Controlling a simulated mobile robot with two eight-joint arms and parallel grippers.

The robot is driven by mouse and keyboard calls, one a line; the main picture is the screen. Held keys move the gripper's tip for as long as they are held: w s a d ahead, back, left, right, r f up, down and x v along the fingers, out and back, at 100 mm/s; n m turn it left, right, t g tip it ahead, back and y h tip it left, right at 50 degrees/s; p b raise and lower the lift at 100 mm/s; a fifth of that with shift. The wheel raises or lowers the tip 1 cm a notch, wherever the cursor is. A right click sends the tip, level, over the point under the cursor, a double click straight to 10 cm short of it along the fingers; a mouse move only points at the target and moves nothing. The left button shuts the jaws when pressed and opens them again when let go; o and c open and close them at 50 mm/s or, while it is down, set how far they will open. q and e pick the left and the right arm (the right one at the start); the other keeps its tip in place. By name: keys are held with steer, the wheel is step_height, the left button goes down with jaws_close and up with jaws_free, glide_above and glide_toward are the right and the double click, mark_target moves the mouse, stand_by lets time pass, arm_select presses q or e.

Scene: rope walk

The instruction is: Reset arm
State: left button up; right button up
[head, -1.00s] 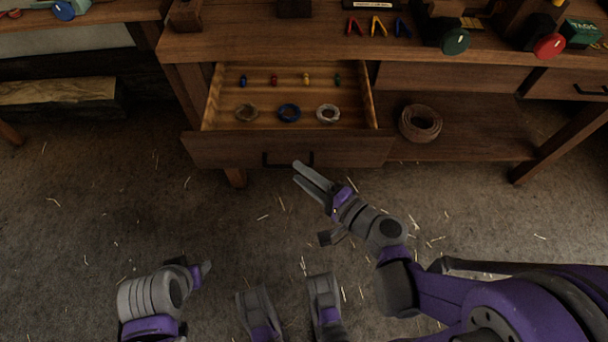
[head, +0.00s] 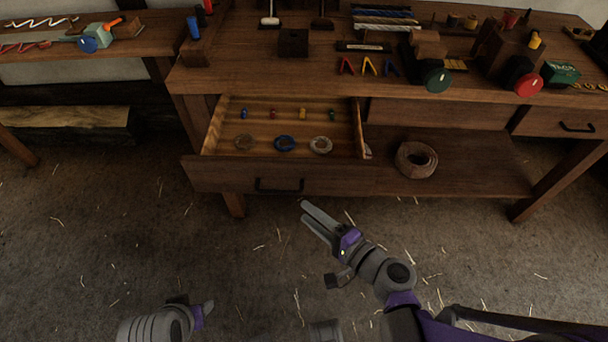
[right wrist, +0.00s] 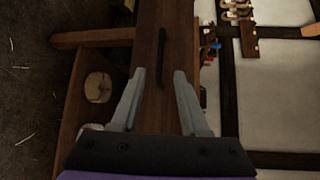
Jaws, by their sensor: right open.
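My right gripper (head: 312,216) is in front of the pulled-out drawer (head: 225,176), a little below its black handle (head: 280,185) in the head view. Its jaws are apart and nothing is between them. In the right wrist view the open fingers (right wrist: 158,90) point toward the drawer front and its dark handle (right wrist: 161,55), apart from it as far as I can see. My left arm shows at the bottom left of the head view (head: 165,322); its fingers cannot be made out clearly.
A rope coil (head: 416,160) lies on the lower shelf. The workbench top (head: 240,75) carries tools and knobs. The straw-strewn floor in front is free.

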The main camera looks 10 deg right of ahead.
steer(key=s+a+f+n+g, duration=0.2)
steer(key=s+f+n+g, duration=0.1)
steer(key=n+g, duration=0.15)
steer(key=s+d+f+n+g+h, duration=0.3)
steer(key=s+d+n+g+h, duration=0.2)
steer(key=s+d+n+h, duration=0.4)
arm_select(q)
step_height(320, 180, up, 22)
steer(key=w+t+p, duration=0.1)
steer(key=p, duration=1.8)
steer(key=shift+w+p, duration=0.3)
arm_select(e)
step_height(320, 180, up, 23)
steer(key=t, duration=0.1)
steer(key=shift+w+d+f+y, duration=0.15)
steer(key=shift+w+d+y, duration=0.1)
steer(key=shift+w+y, duration=0.05)
arm_select(q)
steer(key=shift+s+r, duration=0.1)
arm_select(e)
steer(key=shift+s, duration=0.1)
stand_by(2.0)
